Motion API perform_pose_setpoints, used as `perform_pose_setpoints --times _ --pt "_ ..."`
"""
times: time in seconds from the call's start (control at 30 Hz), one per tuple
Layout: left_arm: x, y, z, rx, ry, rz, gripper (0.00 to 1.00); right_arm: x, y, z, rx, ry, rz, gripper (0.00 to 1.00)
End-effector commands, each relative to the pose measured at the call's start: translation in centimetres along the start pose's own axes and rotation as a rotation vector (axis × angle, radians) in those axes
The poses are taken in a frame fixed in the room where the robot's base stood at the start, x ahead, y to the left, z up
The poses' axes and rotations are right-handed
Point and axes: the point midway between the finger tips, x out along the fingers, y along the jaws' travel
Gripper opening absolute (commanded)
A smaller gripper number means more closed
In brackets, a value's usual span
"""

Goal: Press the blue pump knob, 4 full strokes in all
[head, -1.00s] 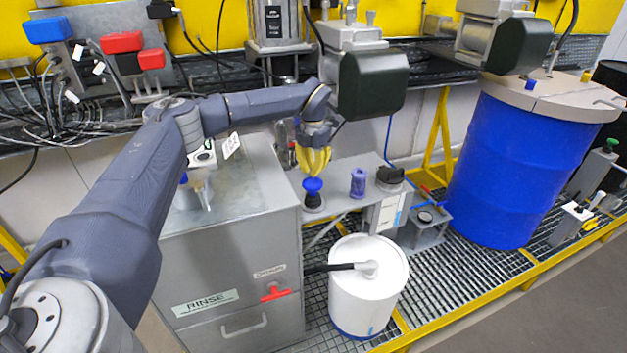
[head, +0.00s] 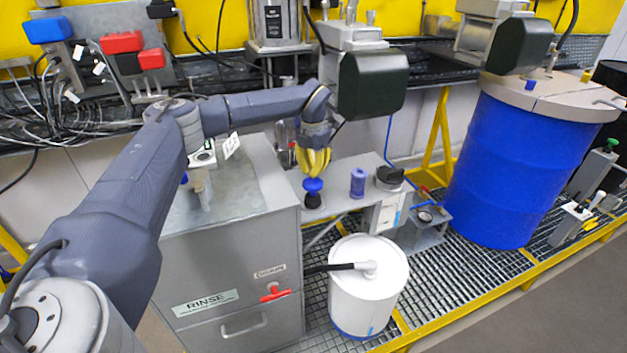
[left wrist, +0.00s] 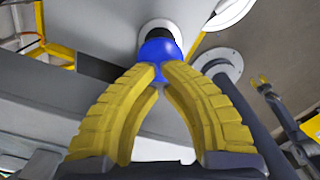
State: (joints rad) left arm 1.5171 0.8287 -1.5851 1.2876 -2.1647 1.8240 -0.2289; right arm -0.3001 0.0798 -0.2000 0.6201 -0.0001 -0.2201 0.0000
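The blue pump knob (head: 313,186) stands upright on a dark base on the grey shelf beside the rinse cabinet. My left gripper (head: 316,174) points down at it from above, with its yellow fingertips at the knob's top. In the left wrist view the two fingers (left wrist: 159,72) bow outward and come together at their tips, against or just over the blue knob (left wrist: 158,50). The gripper looks shut, with the knob beyond the tips rather than between the fingers. Whether the tips press on it is hard to tell.
A purple-blue cylinder (head: 357,183) and a dark round-topped item (head: 389,177) stand right of the knob. The grey RINSE cabinet (head: 235,275) is at left, a white drum (head: 368,295) in front. A dark motor housing (head: 372,84) hangs close to my left wrist.

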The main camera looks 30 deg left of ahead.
Motion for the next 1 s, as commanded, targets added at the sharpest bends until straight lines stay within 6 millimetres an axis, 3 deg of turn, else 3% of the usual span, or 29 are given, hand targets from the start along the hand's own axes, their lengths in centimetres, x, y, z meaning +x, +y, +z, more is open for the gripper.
perform_pose_setpoints --times 1.0 --pt "3.9 0.0 0.0 0.000 0.001 0.000 0.00 0.0 0.0 0.0 0.000 0.000 0.000 0.44"
